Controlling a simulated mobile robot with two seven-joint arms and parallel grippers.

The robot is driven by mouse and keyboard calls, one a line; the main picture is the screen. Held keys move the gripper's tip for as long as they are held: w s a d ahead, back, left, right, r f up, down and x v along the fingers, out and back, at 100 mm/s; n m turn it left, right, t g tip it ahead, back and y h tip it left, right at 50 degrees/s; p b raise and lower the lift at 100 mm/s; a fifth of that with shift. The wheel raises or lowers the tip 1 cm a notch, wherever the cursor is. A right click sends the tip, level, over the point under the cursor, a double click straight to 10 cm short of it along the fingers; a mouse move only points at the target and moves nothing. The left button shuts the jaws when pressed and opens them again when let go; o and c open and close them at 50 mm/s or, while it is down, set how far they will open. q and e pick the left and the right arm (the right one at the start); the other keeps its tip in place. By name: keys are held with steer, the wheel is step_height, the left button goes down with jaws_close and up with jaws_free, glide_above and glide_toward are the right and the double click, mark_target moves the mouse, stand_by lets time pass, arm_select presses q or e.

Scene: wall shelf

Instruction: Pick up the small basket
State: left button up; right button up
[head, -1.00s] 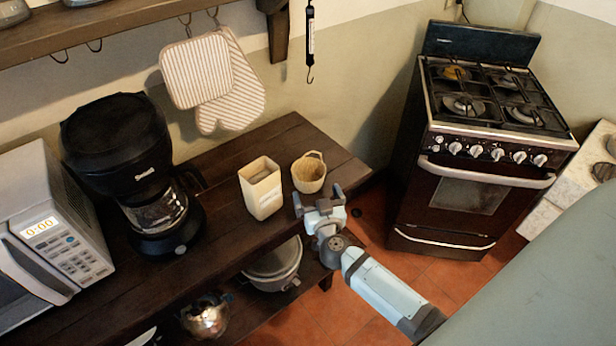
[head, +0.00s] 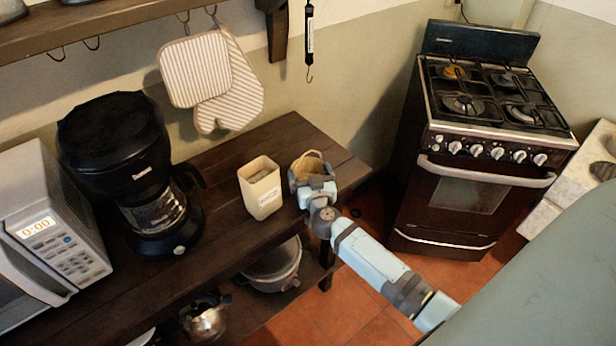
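The small basket (head: 309,164) is a tan woven cup with a loop handle. It stands on the dark wooden shelf near its right end, right of a cream box. My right gripper (head: 312,180) is at the basket's near side, with its fingers on either side of the basket. The fingers look spread around it; whether they press on it cannot be told. The gripper hides the basket's lower front. My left gripper is not in view.
The cream box (head: 261,188) stands close to the left of the gripper. A coffee maker (head: 135,180) and a microwave (head: 45,230) stand farther left. Striped oven mitts (head: 212,80) hang above. A stove (head: 475,150) stands to the right. A pot (head: 274,268) sits on the lower shelf.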

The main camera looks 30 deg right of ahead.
steer(key=shift+c, duration=0.4)
steer(key=shift+r, duration=0.2)
steer(key=shift+s+a+f, duration=0.15)
steer(key=shift+s, duration=0.15)
steer(key=v, duration=1.7)
steer(key=shift+s+p, duration=0.2)
steer(key=shift+p, duration=0.15)
